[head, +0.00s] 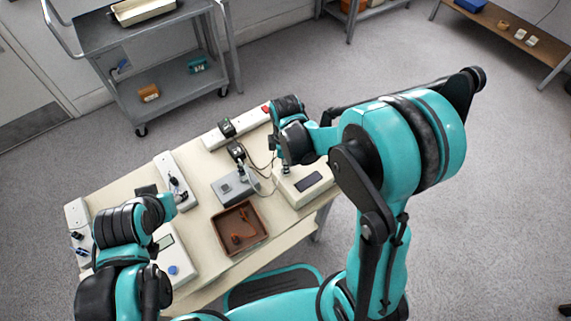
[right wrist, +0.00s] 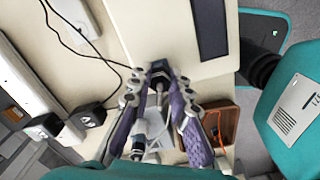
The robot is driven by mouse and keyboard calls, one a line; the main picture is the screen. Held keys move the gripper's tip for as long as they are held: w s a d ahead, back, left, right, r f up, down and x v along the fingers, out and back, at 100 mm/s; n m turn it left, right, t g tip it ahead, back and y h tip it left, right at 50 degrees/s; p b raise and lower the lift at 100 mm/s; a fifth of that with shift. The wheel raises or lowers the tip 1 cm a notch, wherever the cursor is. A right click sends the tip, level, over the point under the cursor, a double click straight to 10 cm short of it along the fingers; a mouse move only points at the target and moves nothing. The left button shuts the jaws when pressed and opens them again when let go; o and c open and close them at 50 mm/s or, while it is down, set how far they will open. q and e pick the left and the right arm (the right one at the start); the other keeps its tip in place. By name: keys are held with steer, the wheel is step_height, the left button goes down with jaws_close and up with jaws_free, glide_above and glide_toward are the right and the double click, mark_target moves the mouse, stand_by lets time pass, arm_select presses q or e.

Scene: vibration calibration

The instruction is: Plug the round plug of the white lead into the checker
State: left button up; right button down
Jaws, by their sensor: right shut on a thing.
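The checker (head: 311,176) is a cream box with a dark display, at the right end of the table. In the right wrist view its cream top (right wrist: 150,30) and display (right wrist: 212,28) show ahead of the fingers. My right gripper (head: 285,165) is at the checker's left end, its fingers (right wrist: 160,88) shut on the round plug (right wrist: 158,88). The plug is mostly hidden between the fingertips, close to a black part (right wrist: 160,70) at the checker; I cannot tell whether it is inserted. The white lead (head: 262,190) loops below the gripper. My left gripper (head: 170,205) is over the table's left side, its fingers unclear.
A grey box (head: 232,189) and a brown tray (head: 222,243) stand left of the checker. A white power strip (head: 218,138) with black plugs lies behind. Another strip (head: 168,165) and a device with a blue knob (head: 176,284) are at left. A grey cart (head: 160,105) stands behind the table.

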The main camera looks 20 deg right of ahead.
steer(key=shift+f, duration=0.15)
stand_by(0.3)
steer(key=m, duration=0.4)
steer(key=shift+b, duration=0.3)
steer(key=shift+m, duration=2)
steer(key=m, duration=0.4)
steer(key=shift+b, duration=0.35)
steer(key=c, duration=1.3)
jaws_free()
steer(key=shift+c, duration=0.2)
